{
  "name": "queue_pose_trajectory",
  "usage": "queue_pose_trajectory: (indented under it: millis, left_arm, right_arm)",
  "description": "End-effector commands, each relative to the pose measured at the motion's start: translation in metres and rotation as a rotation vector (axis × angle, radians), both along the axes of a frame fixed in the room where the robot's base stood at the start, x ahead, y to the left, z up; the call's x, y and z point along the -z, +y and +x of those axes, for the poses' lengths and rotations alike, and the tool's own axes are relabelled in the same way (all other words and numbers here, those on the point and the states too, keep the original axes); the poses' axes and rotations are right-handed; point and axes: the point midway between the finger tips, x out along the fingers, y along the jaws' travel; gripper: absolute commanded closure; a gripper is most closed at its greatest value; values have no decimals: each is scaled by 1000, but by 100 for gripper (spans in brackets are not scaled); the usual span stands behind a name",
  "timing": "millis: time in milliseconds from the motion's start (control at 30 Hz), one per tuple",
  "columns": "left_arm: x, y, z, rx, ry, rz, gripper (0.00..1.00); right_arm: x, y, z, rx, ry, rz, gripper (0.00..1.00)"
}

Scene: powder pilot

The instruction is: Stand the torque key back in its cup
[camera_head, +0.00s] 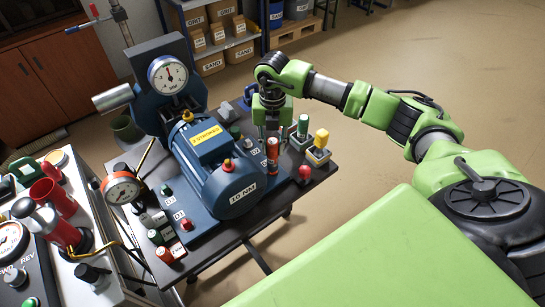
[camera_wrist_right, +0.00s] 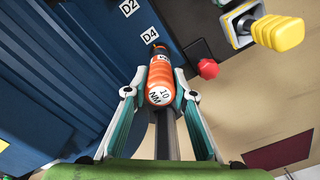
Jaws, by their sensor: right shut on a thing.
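The torque key, with an orange handle marked 10 NM (camera_wrist_right: 161,80), is between the fingers of my right gripper (camera_wrist_right: 160,98). In the head view the orange handle (camera_head: 272,149) shows below my right gripper (camera_head: 272,130), at the right side of the blue machine. The gripper is shut on the handle. In the wrist view the key's dark far end is near the D4 label; I cannot tell whether it touches anything. I cannot tell which holder is the key's cup. My left gripper is not in view.
A yellow-handled tool (camera_head: 320,139) and a green-handled tool (camera_head: 302,128) stand in holders right of the gripper. A red knob (camera_head: 305,172) is near the table's right edge. The blue machine (camera_head: 228,180) fills the table's middle. A dark green cup (camera_head: 126,128) is at left.

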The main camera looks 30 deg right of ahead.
Motion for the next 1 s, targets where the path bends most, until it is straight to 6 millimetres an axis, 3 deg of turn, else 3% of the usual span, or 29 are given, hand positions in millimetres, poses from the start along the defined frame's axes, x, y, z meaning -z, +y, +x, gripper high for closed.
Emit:
queue_pose_trajectory:
  millis: [600,1000]
  left_arm:
    - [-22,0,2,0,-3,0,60]
    - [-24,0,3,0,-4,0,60]
  right_arm:
    - [-34,0,0,1,-1,1,100]
    - [-36,0,0,1,-1,1,100]
